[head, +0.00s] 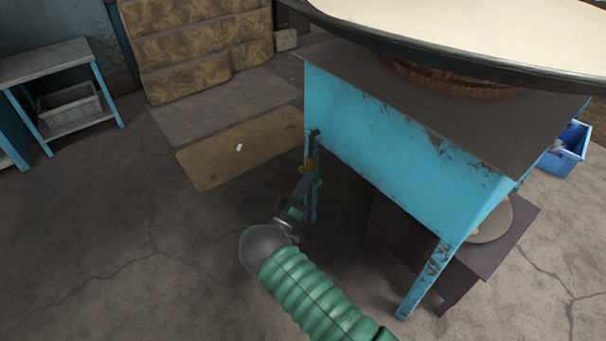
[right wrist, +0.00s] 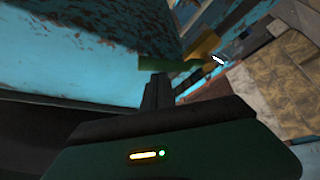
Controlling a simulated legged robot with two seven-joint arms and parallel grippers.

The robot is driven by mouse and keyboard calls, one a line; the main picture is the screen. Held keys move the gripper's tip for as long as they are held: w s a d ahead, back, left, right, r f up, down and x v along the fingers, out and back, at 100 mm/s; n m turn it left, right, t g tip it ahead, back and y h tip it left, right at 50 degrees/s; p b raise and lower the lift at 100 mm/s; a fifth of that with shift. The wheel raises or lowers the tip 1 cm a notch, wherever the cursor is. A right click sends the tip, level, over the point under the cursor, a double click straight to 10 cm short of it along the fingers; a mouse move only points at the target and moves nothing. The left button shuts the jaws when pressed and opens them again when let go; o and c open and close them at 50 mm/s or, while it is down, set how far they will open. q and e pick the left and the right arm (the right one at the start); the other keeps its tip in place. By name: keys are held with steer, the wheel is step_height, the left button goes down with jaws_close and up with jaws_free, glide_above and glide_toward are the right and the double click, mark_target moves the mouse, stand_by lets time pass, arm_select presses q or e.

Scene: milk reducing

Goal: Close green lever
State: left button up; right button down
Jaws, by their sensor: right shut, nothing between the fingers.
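The blue table (head: 385,125) carries a small brass-coloured valve fitting (head: 309,164) near its left corner leg. A small green piece, apparently the green lever (head: 318,182), shows just below the fitting, partly hidden by my gripper. My right gripper (head: 305,180) is shut and empty, with its tips close beside the fitting. In the right wrist view, the green lever (right wrist: 158,63) lies just beyond the shut fingertips, with the yellowish fitting (right wrist: 205,46) to its right. I cannot tell whether the fingers touch the lever. My left gripper is not in view.
A wide round pan (head: 480,40) stands on top of the table. A dark low stand (head: 400,225) sits underneath, and a blue crate (head: 570,150) is at the right. A grey side table (head: 45,60) stands at far left. The floor left of my arm is clear.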

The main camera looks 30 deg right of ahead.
steer(key=shift+s+f+b, duration=0.2)
steer(key=shift+s+f, duration=0.05)
steer(key=shift+f, duration=0.55)
steer(key=shift+s+f+b, duration=0.15)
steer(key=shift+s+f, duration=0.1)
steer(key=shift+f, duration=0.5)
